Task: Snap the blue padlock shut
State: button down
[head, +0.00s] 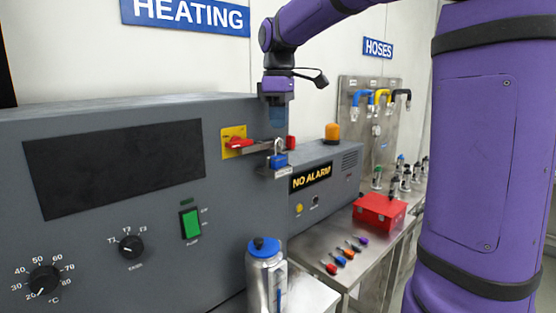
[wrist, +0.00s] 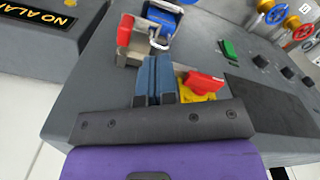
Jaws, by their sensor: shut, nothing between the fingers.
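The blue padlock (head: 280,161) sits at a small metal bracket on the front edge of the grey console, with its silver shackle (head: 278,146) above the body. In the wrist view the padlock (wrist: 166,14) is at the top, beyond my fingertips, its shackle towards them. I cannot tell whether the shackle is seated in the body. My gripper (head: 277,119) points down just above the padlock, apart from it. Its blue fingers (wrist: 154,72) are shut together and empty.
An orange beacon (head: 332,131) stands farther right. A bottle (head: 265,275) stands in front; a red box (head: 379,211) sits on the bench.

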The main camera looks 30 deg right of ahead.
jog(key=shift+f, duration=1.95)
dwell(0.5)
jog(key=shift+r, duration=3.05)
